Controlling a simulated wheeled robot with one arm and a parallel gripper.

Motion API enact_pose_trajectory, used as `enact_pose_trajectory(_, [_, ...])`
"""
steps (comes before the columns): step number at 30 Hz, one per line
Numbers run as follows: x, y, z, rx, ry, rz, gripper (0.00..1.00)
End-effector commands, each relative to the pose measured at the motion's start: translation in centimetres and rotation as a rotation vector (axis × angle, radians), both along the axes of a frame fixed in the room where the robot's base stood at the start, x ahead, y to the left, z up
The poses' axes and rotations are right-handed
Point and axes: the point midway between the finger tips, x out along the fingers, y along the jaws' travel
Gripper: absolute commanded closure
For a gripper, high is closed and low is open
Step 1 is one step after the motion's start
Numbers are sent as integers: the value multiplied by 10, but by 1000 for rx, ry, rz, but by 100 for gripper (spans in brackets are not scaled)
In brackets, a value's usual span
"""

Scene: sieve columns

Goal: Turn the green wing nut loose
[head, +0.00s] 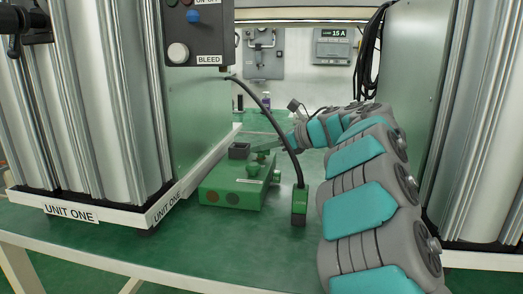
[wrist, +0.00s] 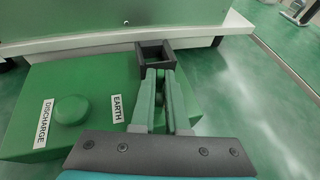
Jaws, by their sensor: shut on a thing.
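A green box (head: 230,186) stands on the green bench, and its top (wrist: 85,82) fills the left of the wrist view. It bears a round green knob (wrist: 70,110) by a DISCHARGE label and a white EARTH label (wrist: 118,108). My gripper (wrist: 160,78) reaches over the box from the right, its fingertips close together beside the EARTH label. It is shut on the green wing nut (wrist: 160,85), which is mostly hidden between the fingers. In the head view my gripper (head: 257,150) is small, and the nut's wings cannot be made out there.
A dark open square holder (wrist: 155,55) sits just beyond my fingertips. A black cable (head: 268,112) hangs down to a green plug block (head: 299,204) right of the box. The UNIT ONE cabinet (head: 130,215) stands close on the left, with a BLEED control box (head: 196,35) above.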

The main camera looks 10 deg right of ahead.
Motion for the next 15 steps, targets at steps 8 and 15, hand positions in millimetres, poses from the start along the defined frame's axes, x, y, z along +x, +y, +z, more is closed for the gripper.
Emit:
enact_pose_trajectory(8, [0,0,3,2,-6,71,100])
enact_pose_trajectory(15, [1,0,3,4,-4,87,100])
